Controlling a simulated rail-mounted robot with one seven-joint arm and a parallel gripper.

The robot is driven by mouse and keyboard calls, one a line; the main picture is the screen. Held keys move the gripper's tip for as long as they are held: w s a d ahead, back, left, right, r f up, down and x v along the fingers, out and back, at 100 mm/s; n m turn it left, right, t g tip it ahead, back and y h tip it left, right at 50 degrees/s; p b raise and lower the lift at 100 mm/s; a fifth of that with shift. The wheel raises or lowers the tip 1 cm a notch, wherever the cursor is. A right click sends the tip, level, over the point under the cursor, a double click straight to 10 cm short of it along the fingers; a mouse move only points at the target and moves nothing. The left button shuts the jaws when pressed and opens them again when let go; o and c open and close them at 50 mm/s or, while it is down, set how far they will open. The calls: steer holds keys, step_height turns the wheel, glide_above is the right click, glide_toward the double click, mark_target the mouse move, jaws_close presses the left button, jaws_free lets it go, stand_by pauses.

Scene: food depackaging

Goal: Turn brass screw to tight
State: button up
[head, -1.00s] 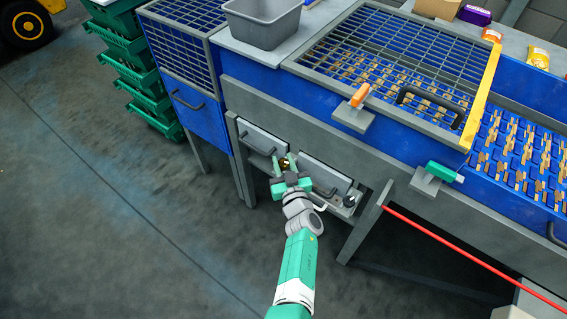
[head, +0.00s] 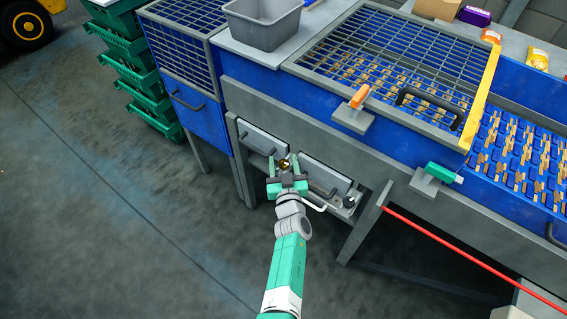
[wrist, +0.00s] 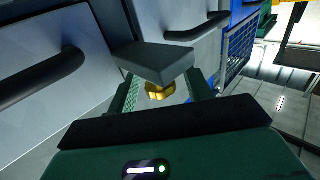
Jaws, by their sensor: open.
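The brass screw (head: 284,162) is small and gold, between the two light panels on the front of the grey frame. My gripper (head: 284,166) is open, with one green finger on each side of the screw. In the wrist view the screw (wrist: 160,91) shows between the fingers (wrist: 162,94), below a grey block (wrist: 155,62). The block hides part of the screw. I see a gap between the screw and the right finger; contact on the left cannot be told.
Light panels with dark handles (head: 262,138) (head: 322,190) flank the screw. A black knob (head: 349,201) sits to the right. The blue machine with its wire-mesh lid (head: 400,60) overhangs above. Green crates (head: 130,60) stand at left; the floor (head: 110,220) is clear.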

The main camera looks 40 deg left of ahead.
mark_target(285, 168)
steer(key=p+v, duration=0.5)
steer(key=v, duration=0.2)
steer(key=shift+s+d+r+p, duration=0.1)
steer(key=shift+d+r+p, duration=0.1)
steer(key=shift+p, duration=0.15)
steer(key=shift+s+d+f, duration=0.1)
steer(key=shift+s+f, duration=0.05)
steer(key=shift+f, duration=0.1)
